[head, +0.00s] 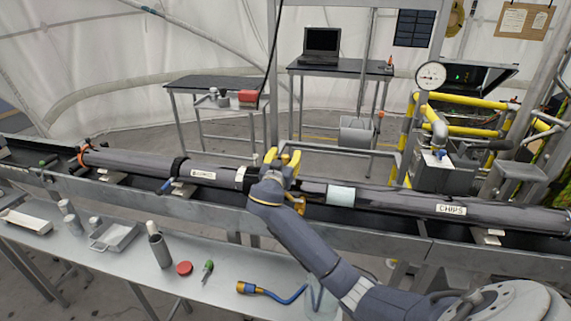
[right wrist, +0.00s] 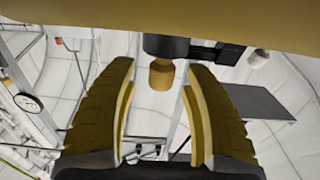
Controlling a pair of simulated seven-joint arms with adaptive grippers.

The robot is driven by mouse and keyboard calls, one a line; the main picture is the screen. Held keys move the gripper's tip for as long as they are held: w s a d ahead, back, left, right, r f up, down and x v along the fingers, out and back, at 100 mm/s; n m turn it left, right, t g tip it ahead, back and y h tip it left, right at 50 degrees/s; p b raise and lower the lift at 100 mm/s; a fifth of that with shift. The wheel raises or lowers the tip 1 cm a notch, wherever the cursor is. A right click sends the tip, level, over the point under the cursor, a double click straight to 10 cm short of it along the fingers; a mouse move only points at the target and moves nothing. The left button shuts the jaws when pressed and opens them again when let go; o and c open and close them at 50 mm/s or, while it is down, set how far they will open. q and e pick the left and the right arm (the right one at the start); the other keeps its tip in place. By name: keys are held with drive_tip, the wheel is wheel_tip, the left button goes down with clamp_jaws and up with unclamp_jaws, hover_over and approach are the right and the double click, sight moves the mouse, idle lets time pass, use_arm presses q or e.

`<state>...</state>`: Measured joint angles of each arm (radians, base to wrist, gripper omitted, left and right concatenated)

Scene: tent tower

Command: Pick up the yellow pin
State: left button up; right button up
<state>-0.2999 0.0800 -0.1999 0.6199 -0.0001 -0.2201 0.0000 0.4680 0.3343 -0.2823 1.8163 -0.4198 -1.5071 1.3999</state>
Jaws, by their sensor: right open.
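My right gripper (head: 281,158) is at the long dark tube (head: 390,200) on the rail, near the middle of the head view. Its yellow fingers are spread apart. In the right wrist view a short yellow-brown cylinder, which looks like the yellow pin (right wrist: 161,74), shows between the two open fingers, against a dark round part (right wrist: 166,46). Neither finger visibly grips it, and the depth gap is hard to judge. In the head view I cannot tell the pin from the yellow gripper parts. My left gripper is not in view.
A grey bench (head: 110,262) in front holds a metal tray (head: 113,238), a red cap (head: 184,268), a green-handled tool (head: 207,268) and a blue hose (head: 290,297). Yellow pipes with a gauge (head: 431,76) stand right. A laptop table (head: 340,69) is behind.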

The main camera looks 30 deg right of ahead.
clamp_jaws()
idle(0.4)
drive_tip(key=shift+r, duration=0.1)
